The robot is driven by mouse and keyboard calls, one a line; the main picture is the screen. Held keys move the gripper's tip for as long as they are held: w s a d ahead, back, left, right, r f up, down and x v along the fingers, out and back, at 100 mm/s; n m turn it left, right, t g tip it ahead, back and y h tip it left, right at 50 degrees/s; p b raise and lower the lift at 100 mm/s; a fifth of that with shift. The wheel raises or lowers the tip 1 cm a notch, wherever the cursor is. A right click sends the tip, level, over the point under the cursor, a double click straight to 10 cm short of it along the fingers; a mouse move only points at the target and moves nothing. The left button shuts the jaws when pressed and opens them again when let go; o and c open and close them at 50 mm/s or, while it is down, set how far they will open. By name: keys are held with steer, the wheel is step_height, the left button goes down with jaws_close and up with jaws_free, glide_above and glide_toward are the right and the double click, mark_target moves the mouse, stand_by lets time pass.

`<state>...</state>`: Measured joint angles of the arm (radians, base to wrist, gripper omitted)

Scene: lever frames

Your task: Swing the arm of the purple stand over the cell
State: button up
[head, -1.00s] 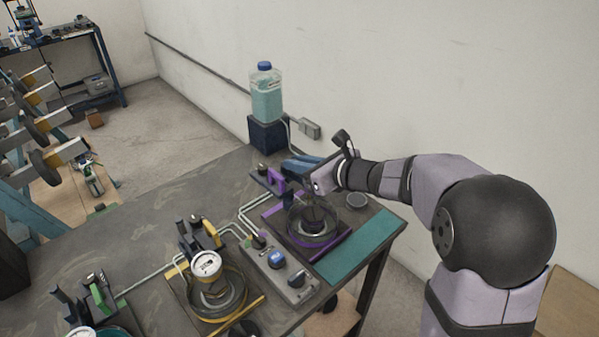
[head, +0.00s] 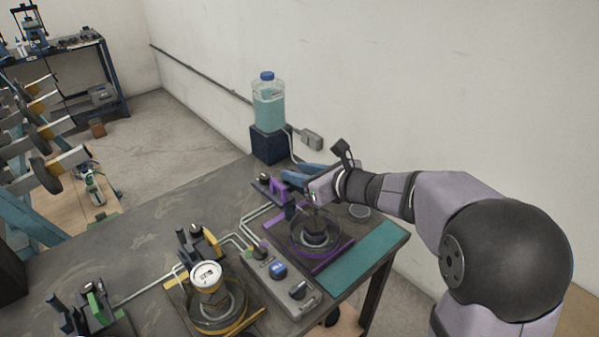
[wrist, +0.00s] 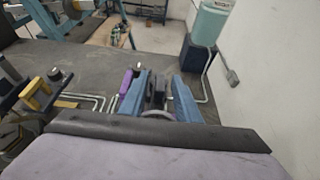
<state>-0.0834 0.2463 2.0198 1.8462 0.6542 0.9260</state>
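The purple stand (head: 279,187) is at the back of the bench, with a purple-edged base (head: 331,259) in front of it. A round glass cell (head: 318,249) sits on that base. My gripper (head: 297,177) is above and behind the cell, its blue fingers beside the purple upright. In the wrist view my gripper (wrist: 158,98) shows its two blue fingers apart, with a dark part between them; I cannot tell whether they touch it. The purple piece (wrist: 126,80) is just outside the left finger. The stand's arm is mostly hidden by my wrist in the head view.
A yellow stand (head: 213,243) with a gauge (head: 206,275) and a green stand (head: 97,303) stand to the left. A control box (head: 279,279) is in front of the purple base. A bottle (head: 268,103) on a dark block is behind, near the wall.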

steer(key=shift+b+v, duration=0.5)
steer(key=shift+v, duration=3.2)
steer(key=shift+s+r+p, duration=0.1)
steer(key=shift+r+p, duration=0.1)
steer(key=shift+p, duration=0.1)
steer(key=s+r+n+g+p, duration=0.1)
steer(key=s+n+p, duration=0.1)
steer(key=shift+r+p, duration=0.25)
steer(key=shift+p, duration=0.05)
steer(key=s+d+f+n+g+h, duration=0.3)
steer(key=s+f+n+g, duration=0.3)
steer(key=s+f+n, duration=0.7)
steer(key=s+d+f+n+g+h+b, duration=0.1)
steer(key=s+d+f+n+g+h, duration=0.1)
steer(key=s+d+f+n+h, duration=0.4)
steer(key=s+d+f+n, duration=0.2)
steer(key=s+d+n, duration=0.2)
steer(key=d+n, duration=0.1)
steer(key=shift+s+d+n+g, duration=0.3)
steer(key=shift+n+g, duration=0.1)
steer(key=shift+n, duration=0.2)
